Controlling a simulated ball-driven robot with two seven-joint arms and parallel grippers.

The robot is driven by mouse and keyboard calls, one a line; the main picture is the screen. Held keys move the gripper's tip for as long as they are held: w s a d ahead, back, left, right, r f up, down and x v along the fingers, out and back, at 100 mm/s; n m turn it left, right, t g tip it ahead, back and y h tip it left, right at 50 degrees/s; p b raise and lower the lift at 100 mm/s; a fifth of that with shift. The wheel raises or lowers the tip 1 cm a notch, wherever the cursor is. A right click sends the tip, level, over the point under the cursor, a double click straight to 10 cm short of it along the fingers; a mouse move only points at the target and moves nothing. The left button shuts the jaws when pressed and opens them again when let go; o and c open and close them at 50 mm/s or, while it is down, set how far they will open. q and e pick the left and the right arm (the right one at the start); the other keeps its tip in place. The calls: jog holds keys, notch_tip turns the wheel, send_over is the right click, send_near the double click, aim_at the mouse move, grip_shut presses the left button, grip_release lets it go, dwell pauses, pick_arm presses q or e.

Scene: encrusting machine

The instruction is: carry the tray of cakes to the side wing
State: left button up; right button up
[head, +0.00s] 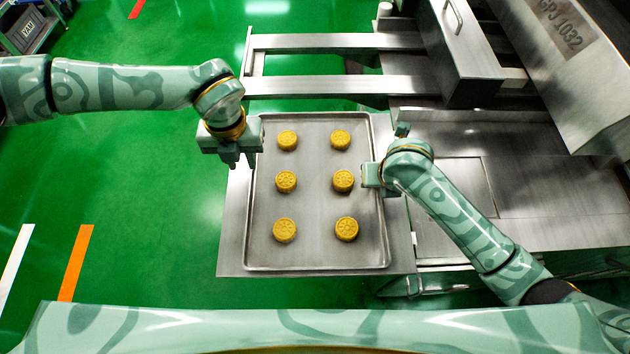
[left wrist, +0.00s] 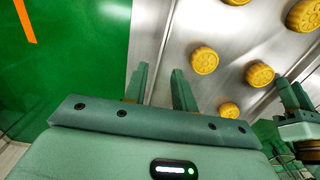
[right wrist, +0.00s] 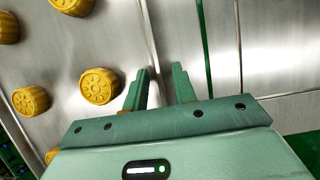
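The metal tray (head: 315,256) lies flat on a steel plate (head: 233,238), with several round yellow cakes (head: 286,181) in two columns. My left gripper (head: 236,160) is at the tray's left edge near the far corner. In the left wrist view its fingers (left wrist: 160,88) are apart, with the tray's rim running between them. My right gripper (head: 374,175) is at the right edge, around mid-length. In the right wrist view its fingers (right wrist: 162,88) are also apart, with the rim between them. Contact with the rim cannot be told. I cannot tell which part is the side wing.
Steel rails (head: 330,85) extend left from the machine beyond the tray. A steel box with a handle (head: 462,45) and a slanted panel (head: 570,60) stand at the far right. Flat steel decking (head: 535,185) lies right of the tray. Green floor (head: 130,180) is open at left.

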jog(key=shift+s+r, duration=0.1)
jog(key=shift+r, duration=0.15)
pick_arm(q)
notch_tip(320, 180, up, 4)
jog(key=shift+r, duration=0.1)
pick_arm(e)
jog(key=v, duration=1.1)
jog(key=shift+r, duration=0.2)
pick_arm(q)
jog(key=shift+s, duration=0.1)
pick_arm(e)
jog(key=shift+s, duration=0.1)
